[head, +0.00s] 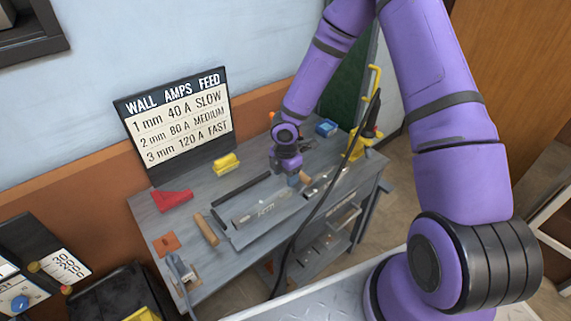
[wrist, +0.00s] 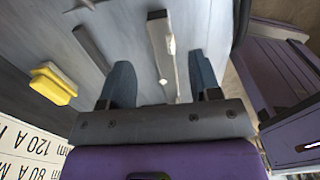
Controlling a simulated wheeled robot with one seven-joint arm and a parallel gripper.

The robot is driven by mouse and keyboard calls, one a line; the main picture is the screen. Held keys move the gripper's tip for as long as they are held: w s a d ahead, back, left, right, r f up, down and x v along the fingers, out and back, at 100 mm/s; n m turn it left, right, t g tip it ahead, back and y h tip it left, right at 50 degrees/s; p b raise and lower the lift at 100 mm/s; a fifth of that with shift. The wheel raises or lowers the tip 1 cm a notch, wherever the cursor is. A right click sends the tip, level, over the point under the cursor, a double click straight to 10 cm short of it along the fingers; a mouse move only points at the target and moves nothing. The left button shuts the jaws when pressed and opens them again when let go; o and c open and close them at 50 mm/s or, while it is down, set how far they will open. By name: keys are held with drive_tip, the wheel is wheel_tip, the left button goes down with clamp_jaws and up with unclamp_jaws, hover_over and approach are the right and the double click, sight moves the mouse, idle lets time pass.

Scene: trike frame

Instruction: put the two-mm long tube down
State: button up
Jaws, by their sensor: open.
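My gripper (wrist: 162,80) is open, its two dark fingers apart and pointing down over the workbench. A long grey tube (wrist: 162,45) with pale spots lies between the fingers in the wrist view, with gaps visible on both sides. Whether it rests fully on the bench is hard to tell, and its near end is hidden by the gripper body. I cannot read a thickness mark on it. In the head view my gripper (head: 287,172) is low over the bench's right half, hiding what is directly under it.
The grey workbench (head: 160,222) also holds a dark bar (head: 240,187), a yellow block (head: 226,164), a red angled piece (head: 173,200), a wooden piece (head: 206,229) and a blue box (head: 326,128). The amps sign (head: 178,122) stands at the back. A black cable crosses the front.

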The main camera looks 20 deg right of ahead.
drive_tip(key=s+d+r+m+t+h, duration=0.1)
drive_tip(key=s+d+r+m, duration=0.15)
drive_tip(key=r, duration=0.75)
drive_tip(key=s+d+r+m+h, duration=0.15)
drive_tip(key=r+m, duration=0.25)
drive_tip(key=r, duration=0.6)
drive_tip(key=s+d+r+m+t+h, duration=0.1)
drive_tip(key=s+d+r+m, duration=0.25)
drive_tip(key=r, duration=0.65)
drive_tip(key=s+r+m+t+y, duration=0.1)
drive_tip(key=s+r+m, duration=0.4)
drive_tip(key=s, duration=0.5)
drive_tip(key=s+a+r+m+t+y, duration=0.1)
drive_tip(key=s+r+m+t+y, duration=0.1)
drive_tip(key=s+r+m, duration=0.4)
drive_tip(key=shift+s+r+m, duration=0.3)
drive_tip(key=shift+s+r, duration=1.3)
drive_tip(key=shift+s, duration=0.6)
drive_tip(key=shift+y, duration=0.25)
